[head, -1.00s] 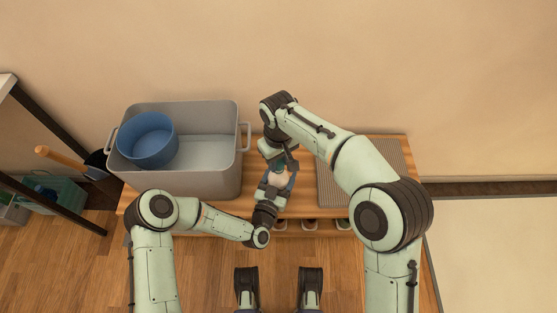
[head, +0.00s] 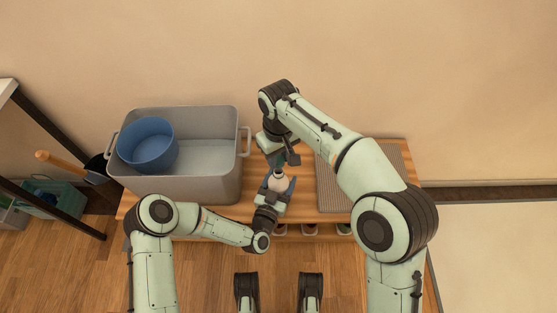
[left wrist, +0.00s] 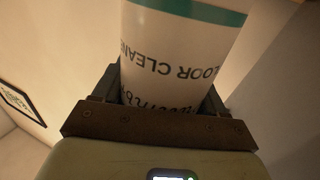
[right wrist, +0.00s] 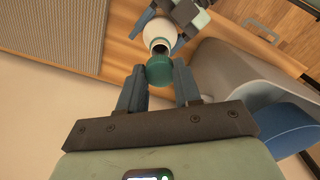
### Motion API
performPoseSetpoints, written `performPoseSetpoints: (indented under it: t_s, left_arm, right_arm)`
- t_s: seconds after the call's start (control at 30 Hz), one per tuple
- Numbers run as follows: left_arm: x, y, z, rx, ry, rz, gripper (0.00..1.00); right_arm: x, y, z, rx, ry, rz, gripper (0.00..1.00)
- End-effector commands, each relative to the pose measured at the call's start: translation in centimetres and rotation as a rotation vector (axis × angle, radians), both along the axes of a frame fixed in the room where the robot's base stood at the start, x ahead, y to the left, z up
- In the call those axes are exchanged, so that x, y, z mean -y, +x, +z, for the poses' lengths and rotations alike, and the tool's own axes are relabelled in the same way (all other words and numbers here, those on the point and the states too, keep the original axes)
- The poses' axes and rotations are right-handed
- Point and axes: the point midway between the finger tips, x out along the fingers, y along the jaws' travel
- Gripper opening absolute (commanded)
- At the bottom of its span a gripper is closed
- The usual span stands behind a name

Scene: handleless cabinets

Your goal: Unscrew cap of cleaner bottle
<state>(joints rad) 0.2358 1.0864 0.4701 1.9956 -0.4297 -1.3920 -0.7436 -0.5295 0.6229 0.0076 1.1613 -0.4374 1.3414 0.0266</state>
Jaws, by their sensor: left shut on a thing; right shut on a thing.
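The cleaner bottle (head: 279,183) is white with a rounded shoulder. My left gripper (head: 278,187) is shut around its body, and the left wrist view shows the bottle's "FLOOR CLEANER" lettering and teal band (left wrist: 190,60) between the fingers. The green cap (right wrist: 160,71) is between the fingers of my right gripper (right wrist: 158,78), which is shut on it. In the right wrist view the bottle's open mouth (right wrist: 160,47) shows beside the cap, so the cap is off the neck. In the head view my right gripper (head: 280,158) is just beyond the bottle.
A grey bin (head: 210,187) with a blue bowl (head: 147,145) in it stands left of the grippers on the wooden bench (head: 240,206). A ribbed grey mat (head: 332,195) lies to the right, partly under my right arm. The wall is close behind.

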Motion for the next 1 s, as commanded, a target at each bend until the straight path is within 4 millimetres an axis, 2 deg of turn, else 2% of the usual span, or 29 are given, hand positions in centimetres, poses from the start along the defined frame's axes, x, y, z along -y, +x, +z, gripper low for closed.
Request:
performPoseSetpoints:
  t_s: [0.1,0.3,0.33,0.4,0.43,0.73,0.87,1.0]
  left_arm:
    - [0.0,0.0,-0.1,-0.001,0.0,0.0,0.0]
    - [0.0,0.0,-0.1,-0.001,0.0,0.0,0.0]
    - [0.0,0.0,-0.1,-0.001,0.0,0.0,0.75]
    - [0.0,0.0,0.0,-0.001,0.0,0.0,0.98]
    - [0.0,0.0,0.0,-0.001,0.0,0.0,1.0]
    - [-0.2,-0.6,0.0,-0.002,0.001,-0.001,1.0]
    - [-0.9,-2.4,0.1,-0.004,0.001,-0.001,1.0]
    - [-1.9,-5.3,0.1,-0.006,0.001,-0.001,1.0]
  right_arm:
    - [0.0,0.0,0.8,-0.001,0.001,0.001,0.0]
    - [0.0,0.0,0.9,-0.001,0.001,0.001,0.0]
    - [0.0,0.0,0.9,-0.001,0.001,0.0,0.0]
    - [0.0,0.0,0.9,-0.001,0.001,0.0,0.0]
    - [0.0,0.0,0.9,-0.001,0.001,0.0,0.0]
    - [0.0,-0.1,1.1,0.0,0.0,0.0,0.0]
    - [0.0,-0.2,1.9,0.002,0.0,0.0,0.0]
    - [0.0,-0.3,2.9,0.004,0.0,0.0,0.0]
